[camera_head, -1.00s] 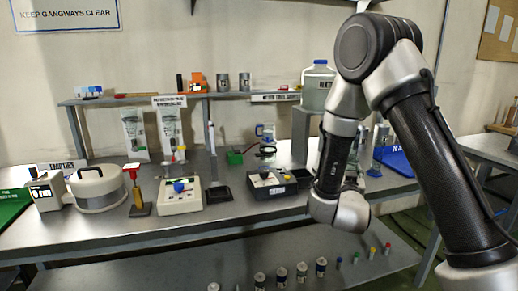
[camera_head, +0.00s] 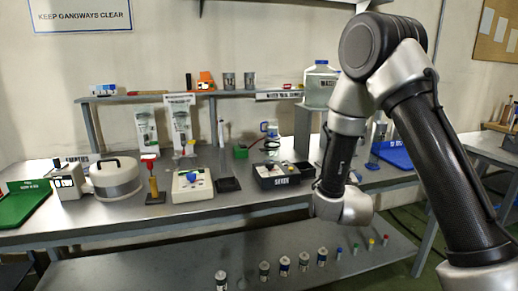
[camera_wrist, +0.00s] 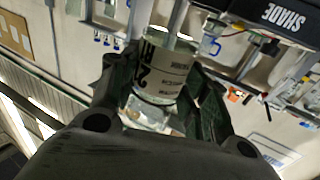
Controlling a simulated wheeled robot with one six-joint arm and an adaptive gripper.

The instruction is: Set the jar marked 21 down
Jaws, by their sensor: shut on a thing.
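The jar marked 21 (camera_wrist: 168,72) shows in the wrist view, with a pale label carrying dark print that reads upside down in that picture. My gripper (camera_wrist: 163,98) is shut on it, one dark finger at each side of the jar. In the head view the jar and the gripper fingers are not visible; my arm's wrist hangs in front of the right part of the bench.
The grey bench (camera_head: 240,203) holds a round white-lidded device (camera_head: 116,177), a white stirrer unit (camera_head: 192,184) and a dark unit labelled SEVEN (camera_head: 276,175). Several small vials stand on the lower shelf (camera_head: 180,262). A large water container (camera_head: 321,84) stands at the back.

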